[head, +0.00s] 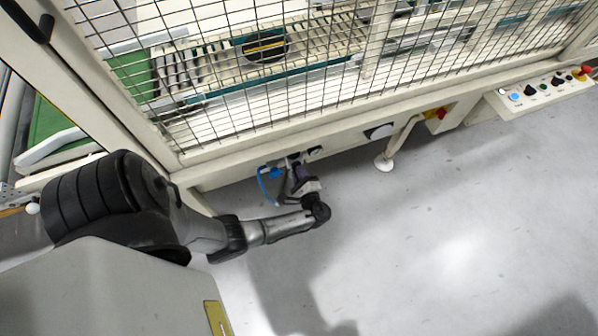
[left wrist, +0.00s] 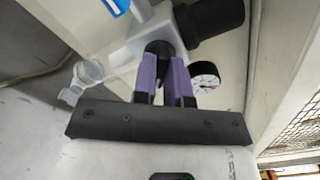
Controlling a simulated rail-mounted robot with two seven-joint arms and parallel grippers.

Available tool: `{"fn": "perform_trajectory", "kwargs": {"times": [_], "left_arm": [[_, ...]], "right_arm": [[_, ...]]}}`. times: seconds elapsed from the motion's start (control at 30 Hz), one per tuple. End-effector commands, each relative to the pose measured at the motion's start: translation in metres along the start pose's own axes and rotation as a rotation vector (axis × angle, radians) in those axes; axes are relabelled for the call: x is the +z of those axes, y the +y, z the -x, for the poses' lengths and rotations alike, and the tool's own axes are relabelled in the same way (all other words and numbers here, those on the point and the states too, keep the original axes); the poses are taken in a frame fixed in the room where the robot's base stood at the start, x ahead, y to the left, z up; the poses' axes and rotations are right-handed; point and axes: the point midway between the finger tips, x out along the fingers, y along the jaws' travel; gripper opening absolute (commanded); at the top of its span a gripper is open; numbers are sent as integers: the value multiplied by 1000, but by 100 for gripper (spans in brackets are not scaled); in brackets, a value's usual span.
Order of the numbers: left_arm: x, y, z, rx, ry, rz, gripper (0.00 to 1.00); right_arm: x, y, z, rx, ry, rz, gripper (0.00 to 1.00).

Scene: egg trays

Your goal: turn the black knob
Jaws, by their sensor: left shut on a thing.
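In the left wrist view, a small black knob (left wrist: 158,48) sits on a light grey fitting. The purple fingers of my left gripper (left wrist: 164,66) are on either side of it and shut on it, hiding part of it. In the head view, my left gripper (head: 301,174) reaches up to the fitting under the lower beam of the fenced machine. The knob itself is too small and covered to make out there. My right gripper does not show.
A black cylinder (left wrist: 215,20) and a round white gauge (left wrist: 205,77) are close beside the fingers. A blue part (head: 268,176) is left of the gripper. A mesh fence (head: 330,60) stands above. A control panel (head: 545,92) is at right. The floor is clear.

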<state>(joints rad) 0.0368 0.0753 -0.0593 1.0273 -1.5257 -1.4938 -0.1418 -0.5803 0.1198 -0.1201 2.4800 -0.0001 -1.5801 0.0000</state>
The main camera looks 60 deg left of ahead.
Motion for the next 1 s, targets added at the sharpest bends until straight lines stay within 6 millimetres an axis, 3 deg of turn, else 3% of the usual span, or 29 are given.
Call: {"fn": "perform_trajectory", "kwargs": {"times": [0.4,0.43,0.7,1.0], "left_arm": [[0,1,0,1,2,-8,0],[0,1,0,1,2,-8,14],[0,1,0,0,1,-7,38],[0,0,4,0,1,-7,38]], "right_arm": [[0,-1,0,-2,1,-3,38],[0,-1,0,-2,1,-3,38],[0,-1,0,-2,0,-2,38],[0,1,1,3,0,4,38]]}}
